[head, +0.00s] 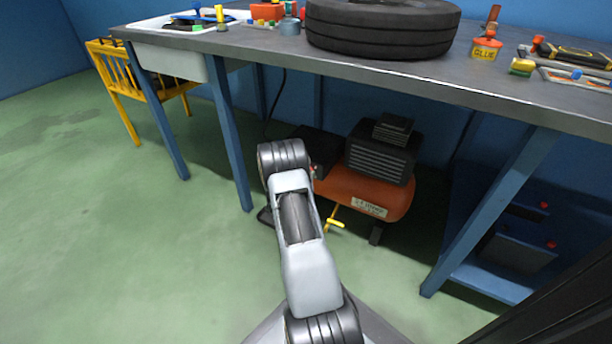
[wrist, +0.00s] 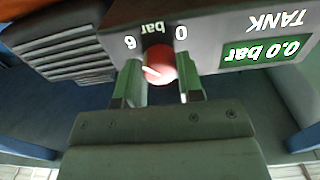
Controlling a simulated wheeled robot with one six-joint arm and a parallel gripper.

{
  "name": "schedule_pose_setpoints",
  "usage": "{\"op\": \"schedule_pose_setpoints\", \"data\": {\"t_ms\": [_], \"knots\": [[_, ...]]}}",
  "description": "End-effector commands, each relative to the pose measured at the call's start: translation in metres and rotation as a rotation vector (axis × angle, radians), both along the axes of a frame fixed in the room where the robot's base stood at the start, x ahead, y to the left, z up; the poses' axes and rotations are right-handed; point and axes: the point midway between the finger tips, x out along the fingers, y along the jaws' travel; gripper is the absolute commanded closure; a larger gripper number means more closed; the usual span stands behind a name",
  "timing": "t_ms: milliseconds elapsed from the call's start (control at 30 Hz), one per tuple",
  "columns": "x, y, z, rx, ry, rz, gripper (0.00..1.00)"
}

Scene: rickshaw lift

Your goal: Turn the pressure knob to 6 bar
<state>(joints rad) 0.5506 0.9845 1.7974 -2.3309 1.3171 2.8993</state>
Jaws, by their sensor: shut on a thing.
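The red pressure knob (wrist: 160,66) shows in the wrist view, upside down, between the two fingers of my gripper (wrist: 159,82). My gripper is shut on the knob. A white pointer line on the knob slants toward the left, the side with the 6. The panel (wrist: 205,40) carries the marks 6, bar and 0, and a green TANK display (wrist: 252,53) that reads 0.0 bar. In the head view the orange compressor (head: 370,195) stands under the workbench; my arm hides the knob and gripper there.
The workbench (head: 270,52) spans above the compressor, with a tire (head: 382,30) on it. Blue table legs (head: 228,135) stand on the left and right. A yellow handle (head: 333,222) sticks out below the compressor. The green floor at left is clear.

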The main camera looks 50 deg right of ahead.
Motion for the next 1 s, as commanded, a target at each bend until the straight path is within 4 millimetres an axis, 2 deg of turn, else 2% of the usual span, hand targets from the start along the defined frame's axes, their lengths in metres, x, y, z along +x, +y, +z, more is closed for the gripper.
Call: {"op": "schedule_pose_setpoints", "data": {"t_ms": [33, 67, 300, 667, 1000], "knots": [[0.000, 0.000, 0.000, 0.000, -0.001, 0.000, 0.89], [0.000, 0.000, 0.000, 0.000, -0.001, 0.000, 0.64], [0.000, 0.000, 0.000, 0.000, 0.000, 0.000, 0.41], [-0.001, 0.006, 0.000, 0.001, 0.001, -0.001, 0.40], [-0.013, 0.060, 0.000, 0.001, 0.002, -0.017, 0.40]]}}
